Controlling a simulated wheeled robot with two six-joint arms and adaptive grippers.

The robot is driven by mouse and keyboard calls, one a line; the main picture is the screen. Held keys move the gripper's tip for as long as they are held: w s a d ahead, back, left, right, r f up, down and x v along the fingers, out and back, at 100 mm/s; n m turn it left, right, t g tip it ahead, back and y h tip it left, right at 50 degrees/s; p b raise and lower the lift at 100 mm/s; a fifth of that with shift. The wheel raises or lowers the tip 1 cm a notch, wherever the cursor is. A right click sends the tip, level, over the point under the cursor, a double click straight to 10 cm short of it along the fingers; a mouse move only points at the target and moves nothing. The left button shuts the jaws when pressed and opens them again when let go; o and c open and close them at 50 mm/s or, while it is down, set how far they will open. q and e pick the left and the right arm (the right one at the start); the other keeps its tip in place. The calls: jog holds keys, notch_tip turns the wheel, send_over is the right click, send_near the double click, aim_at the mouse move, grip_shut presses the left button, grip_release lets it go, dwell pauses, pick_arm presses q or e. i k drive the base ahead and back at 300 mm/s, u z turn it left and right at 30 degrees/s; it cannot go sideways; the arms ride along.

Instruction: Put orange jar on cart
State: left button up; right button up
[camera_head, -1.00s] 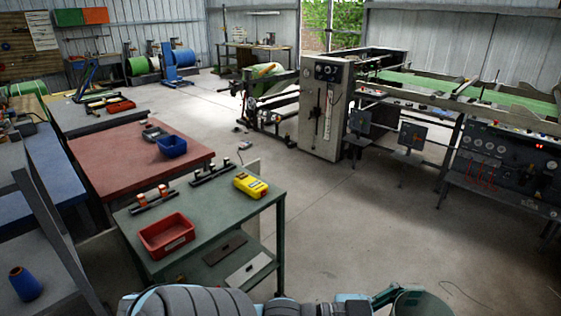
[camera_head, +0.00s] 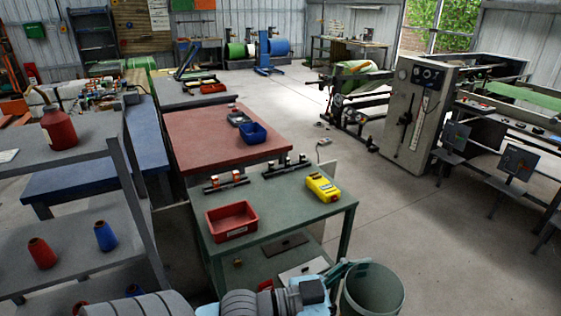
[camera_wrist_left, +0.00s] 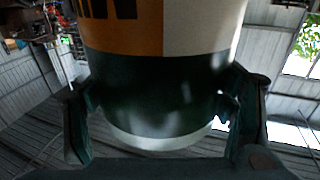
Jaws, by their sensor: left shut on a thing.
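My left gripper (camera_wrist_left: 165,115) is shut around the jar. In the left wrist view the jar (camera_wrist_left: 155,65) has an orange and cream label above a dark green band with a pale edge. In the head view the jar (camera_head: 374,292) shows as a dark green cylinder at the bottom, cut off by the frame, with my gripper (camera_head: 345,268) beside it. The jar is to the right of a green two-level stand (camera_head: 285,215), which may be the cart; I cannot tell for sure. My right gripper is not in view.
The stand's top bears a red bin (camera_head: 231,220), a yellow device (camera_head: 323,187) and two dark racks. A grey shelf (camera_head: 80,190) with a red bottle (camera_head: 58,129) and spools is on the left. A red table (camera_head: 220,140) stands behind. Open floor (camera_head: 400,215) lies to the right.

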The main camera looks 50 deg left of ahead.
aim_at(279, 207)
jog(key=z, duration=0.05)
jog(key=i, duration=1.35)
jog(key=u, duration=1.4)
